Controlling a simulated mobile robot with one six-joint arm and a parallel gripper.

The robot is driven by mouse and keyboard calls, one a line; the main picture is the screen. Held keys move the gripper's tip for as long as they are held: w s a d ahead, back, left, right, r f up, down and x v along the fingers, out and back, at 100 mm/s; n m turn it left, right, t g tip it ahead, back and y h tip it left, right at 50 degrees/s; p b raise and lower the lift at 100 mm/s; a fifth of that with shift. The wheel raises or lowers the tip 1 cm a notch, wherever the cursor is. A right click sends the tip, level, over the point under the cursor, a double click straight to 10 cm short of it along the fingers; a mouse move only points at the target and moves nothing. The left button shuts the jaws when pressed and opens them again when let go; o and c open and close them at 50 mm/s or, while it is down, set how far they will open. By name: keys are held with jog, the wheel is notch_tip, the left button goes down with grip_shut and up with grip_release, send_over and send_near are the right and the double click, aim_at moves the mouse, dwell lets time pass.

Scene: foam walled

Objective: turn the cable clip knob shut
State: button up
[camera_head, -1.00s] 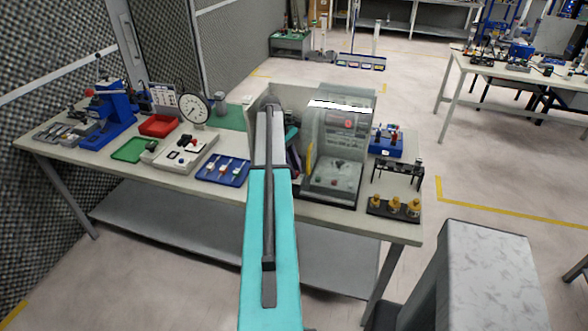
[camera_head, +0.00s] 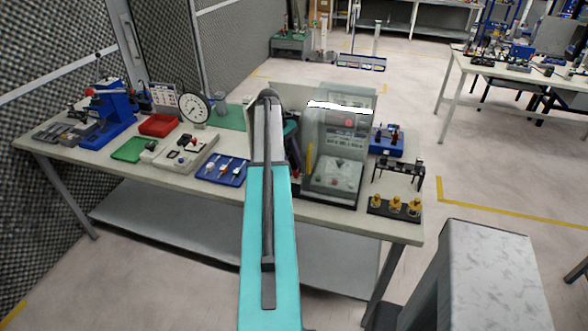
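My teal and grey arm (camera_head: 268,215) reaches from the bottom edge over the bench to the machine with a clear hood (camera_head: 336,150). Beyond its elbow, a teal and dark end part, seemingly my wrist and gripper (camera_head: 295,160), hangs at the machine's left side. The fingers are too small and covered to tell open from shut. I cannot pick out the cable clip knob for certain; it may be hidden behind my arm or too small to see.
The bench (camera_head: 225,195) also holds a blue press (camera_head: 110,115), a dial gauge (camera_head: 194,108), a red tray (camera_head: 158,125), a blue tray (camera_head: 221,170), a black rack (camera_head: 400,170) and brass pieces (camera_head: 396,205). A pale block (camera_head: 480,270) stands at the lower right.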

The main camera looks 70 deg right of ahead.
jog(key=b+v, duration=0.3)
jog(key=v, duration=0.6)
jog(key=shift+w+r, duration=0.25)
jog(key=shift+r, duration=0.1)
jog(key=shift+r, duration=0.1)
